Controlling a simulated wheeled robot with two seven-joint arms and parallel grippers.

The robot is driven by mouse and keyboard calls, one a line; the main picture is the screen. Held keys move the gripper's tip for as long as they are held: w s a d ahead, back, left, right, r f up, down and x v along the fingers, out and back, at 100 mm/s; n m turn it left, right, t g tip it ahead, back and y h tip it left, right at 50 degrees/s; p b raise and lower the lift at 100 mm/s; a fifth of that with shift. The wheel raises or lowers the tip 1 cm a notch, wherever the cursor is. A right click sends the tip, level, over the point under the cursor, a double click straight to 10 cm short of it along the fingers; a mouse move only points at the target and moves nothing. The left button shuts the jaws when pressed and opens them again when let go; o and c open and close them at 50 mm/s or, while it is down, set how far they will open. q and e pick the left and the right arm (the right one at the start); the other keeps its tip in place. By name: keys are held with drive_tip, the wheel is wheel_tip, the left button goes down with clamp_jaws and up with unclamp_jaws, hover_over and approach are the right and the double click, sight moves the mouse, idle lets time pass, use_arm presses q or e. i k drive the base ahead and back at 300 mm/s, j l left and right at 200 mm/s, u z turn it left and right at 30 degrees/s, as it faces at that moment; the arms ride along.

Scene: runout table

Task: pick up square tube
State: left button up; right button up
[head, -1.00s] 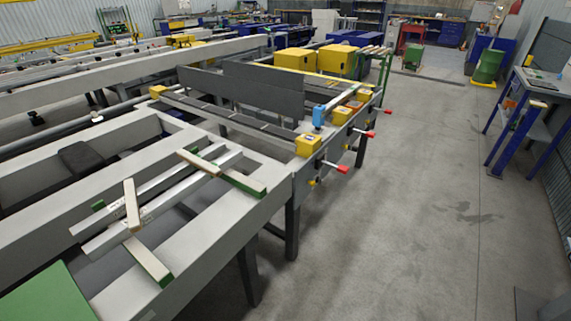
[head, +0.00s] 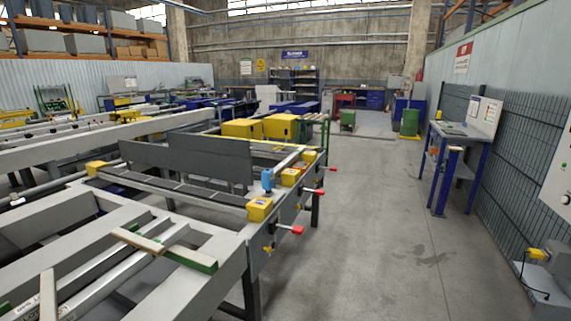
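Two pale metal square tubes lie side by side on the runout table at the lower left of the head view. The farther square tube (head: 103,272) and the nearer square tube (head: 133,264) run diagonally and are cut off by the bottom left of the picture. A wood-topped green bar (head: 192,258) crosses at their far end, and another wooden bar (head: 48,295) stands near their cut-off end. The grey table frame (head: 205,290) carries them. Neither of my grippers is in view.
Yellow blocks (head: 259,209) and red-tipped handles (head: 297,230) stick out along the table's right side. Upright grey plates (head: 210,160) stand behind. The concrete floor (head: 375,230) to the right is clear, up to a blue stand (head: 448,170) and a mesh fence (head: 500,170).

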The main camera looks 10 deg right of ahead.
sight(278, 169)
drive_tip(key=i+l+z, duration=0.25)
drive_tip(key=i+l, duration=0.15)
drive_tip(key=i+l+z, duration=0.3)
drive_tip(key=i, duration=0.35)
drive_tip(key=i+l+z, duration=0.1)
drive_tip(key=i+z, duration=0.15)
drive_tip(key=i, duration=0.25)
drive_tip(key=i+z, duration=0.3)
drive_tip(key=i, duration=0.3)
drive_tip(key=i+l+u, duration=0.1)
drive_tip(key=i+u, duration=0.25)
drive_tip(key=i+l+u, duration=0.2)
drive_tip(key=i+u, duration=0.15)
drive_tip(key=i+l+u, duration=0.35)
drive_tip(key=i+j, duration=0.05)
drive_tip(key=i, duration=0.05)
